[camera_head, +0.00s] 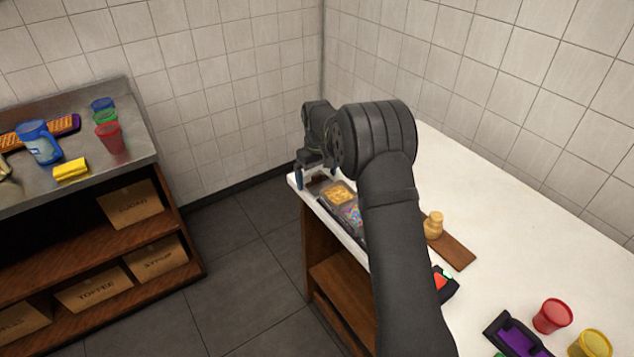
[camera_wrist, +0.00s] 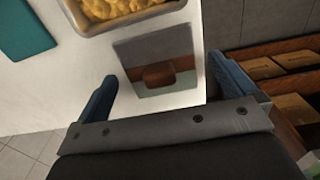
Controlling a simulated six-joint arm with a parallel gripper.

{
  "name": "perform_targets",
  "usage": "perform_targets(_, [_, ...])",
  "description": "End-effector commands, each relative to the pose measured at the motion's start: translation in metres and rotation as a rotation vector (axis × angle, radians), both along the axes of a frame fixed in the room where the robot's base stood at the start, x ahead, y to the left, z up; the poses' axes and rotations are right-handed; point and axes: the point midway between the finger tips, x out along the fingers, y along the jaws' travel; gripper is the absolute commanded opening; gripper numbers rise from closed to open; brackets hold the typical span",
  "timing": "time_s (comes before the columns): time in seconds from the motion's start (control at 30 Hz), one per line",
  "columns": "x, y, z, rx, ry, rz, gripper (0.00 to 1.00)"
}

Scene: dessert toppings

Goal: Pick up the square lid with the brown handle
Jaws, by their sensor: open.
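The square lid (camera_wrist: 133,53) is a grey, glassy-looking square with a brown handle (camera_wrist: 158,75). In the wrist view it lies on the white counter, just ahead of my open gripper (camera_wrist: 161,74). The handle appears between the two blue fingers, touching neither; the height gap is hard to judge. In the head view my gripper (camera_head: 315,174) is over the counter's far left corner, and the lid is small and partly covered there.
A metal tray of yellow topping (camera_wrist: 170,9) sits right beside the lid. A teal item (camera_wrist: 24,48) lies farther left. The white counter (camera_head: 520,230) ends close to the lid. A wooden board (camera_head: 455,250) and cups stand nearer along the counter.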

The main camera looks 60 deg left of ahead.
Motion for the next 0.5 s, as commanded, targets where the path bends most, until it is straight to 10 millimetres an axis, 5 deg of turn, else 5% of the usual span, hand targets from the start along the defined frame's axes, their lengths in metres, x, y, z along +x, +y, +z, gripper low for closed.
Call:
perform_targets(0.23, [0.0001,0.0001,-0.0035,0.001,0.000,0.000,1.00])
perform_targets(0.5, [0.0001,0.0001,-0.0033,0.001,0.000,0.000,0.53])
